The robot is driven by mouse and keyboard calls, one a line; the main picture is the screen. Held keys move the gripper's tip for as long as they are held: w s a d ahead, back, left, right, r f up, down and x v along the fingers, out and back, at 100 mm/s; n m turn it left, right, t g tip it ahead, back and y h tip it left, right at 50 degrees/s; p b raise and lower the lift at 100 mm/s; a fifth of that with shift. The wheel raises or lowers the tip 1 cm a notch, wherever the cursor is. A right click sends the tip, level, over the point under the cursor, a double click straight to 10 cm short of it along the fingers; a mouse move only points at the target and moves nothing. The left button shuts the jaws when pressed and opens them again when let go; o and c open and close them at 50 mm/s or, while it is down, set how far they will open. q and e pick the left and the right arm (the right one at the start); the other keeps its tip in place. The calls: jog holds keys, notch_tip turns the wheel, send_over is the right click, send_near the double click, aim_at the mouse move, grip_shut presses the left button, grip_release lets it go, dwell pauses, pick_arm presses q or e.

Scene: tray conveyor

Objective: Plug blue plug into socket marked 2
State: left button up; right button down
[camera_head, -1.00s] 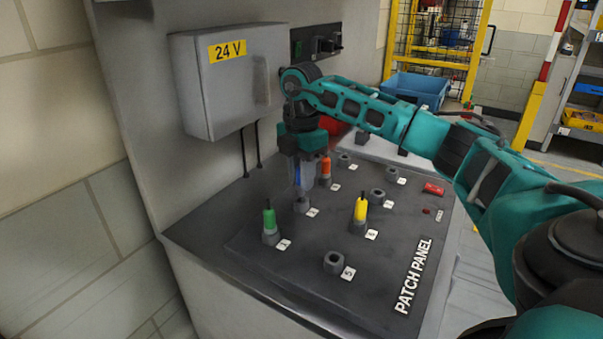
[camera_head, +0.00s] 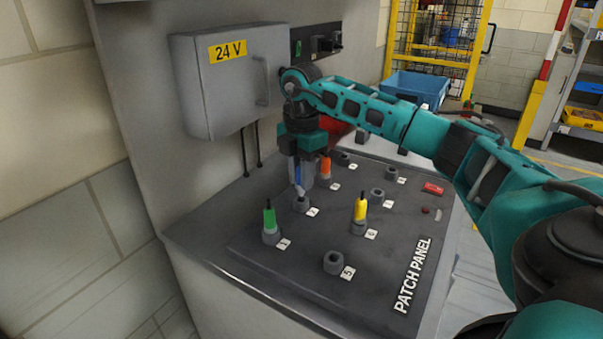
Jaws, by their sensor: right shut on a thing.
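My right gripper (camera_head: 301,184) is in the middle of the view, pointing down, shut on the blue plug (camera_head: 298,176). The fingers hide much of the plug. Its lower end is right over a dark grey socket (camera_head: 301,205) on the panel; I cannot tell whether it touches or enters it. A small white label (camera_head: 313,212) lies beside this socket, its number too small to read surely. My left gripper is not in view.
An empty socket (camera_head: 333,263) is at the front. A grey 24 V box (camera_head: 215,90) hangs behind left.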

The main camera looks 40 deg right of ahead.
jog(key=shift+p, duration=0.3)
jog(key=shift+f, duration=0.5)
jog(key=shift+f+b, duration=0.65)
jog(key=shift+f, duration=0.45)
jog(key=c, duration=0.9)
grip_release()
jog(key=shift+o, duration=0.2)
notch_tip(320, 180, up, 13)
jog(key=shift+f+p, duration=0.1)
jog(key=shift+p, duration=0.2)
jog(key=shift+s, duration=0.1)
